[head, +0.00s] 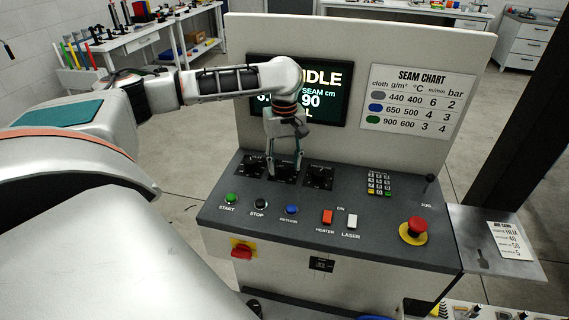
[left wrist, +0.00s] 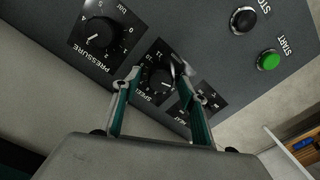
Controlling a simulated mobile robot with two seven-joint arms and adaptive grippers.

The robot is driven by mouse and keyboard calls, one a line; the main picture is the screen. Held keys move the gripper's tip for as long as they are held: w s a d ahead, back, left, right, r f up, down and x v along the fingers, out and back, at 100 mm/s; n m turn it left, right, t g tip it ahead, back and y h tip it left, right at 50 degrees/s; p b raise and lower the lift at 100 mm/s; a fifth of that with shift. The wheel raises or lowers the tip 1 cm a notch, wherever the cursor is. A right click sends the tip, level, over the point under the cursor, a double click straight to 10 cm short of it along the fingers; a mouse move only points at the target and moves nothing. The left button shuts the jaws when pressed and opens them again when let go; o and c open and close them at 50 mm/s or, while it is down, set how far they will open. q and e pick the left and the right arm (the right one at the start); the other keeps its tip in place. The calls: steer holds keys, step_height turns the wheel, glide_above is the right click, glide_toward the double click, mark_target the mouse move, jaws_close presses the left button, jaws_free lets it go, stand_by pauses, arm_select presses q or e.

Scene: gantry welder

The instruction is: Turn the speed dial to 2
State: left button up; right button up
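The speed dial (left wrist: 161,78) is a black knob on a black plate with a white scale, labelled SPEED, in the left wrist view. In the head view it is the middle one of three dials and is mostly hidden by my left gripper. My left gripper (head: 284,169) points down at it. In the left wrist view the fingers (left wrist: 157,68) are apart, one on each side of the knob. I cannot tell whether they touch it. The number its pointer marks is too small to read surely. My right gripper is not in view.
The pressure dial (left wrist: 98,33) and heat dial (left wrist: 209,98) flank it closely. Nearer on the console are the green start button (head: 231,198), black stop button (head: 259,203), blue return button (head: 291,209), two rocker switches and a red emergency button (head: 417,225). The screen (head: 325,95) reads IDLE.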

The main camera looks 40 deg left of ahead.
mark_target(284, 166)
arm_select(q)
step_height(284, 166, up, 12)
stand_by(0.7)
stand_by(0.5)
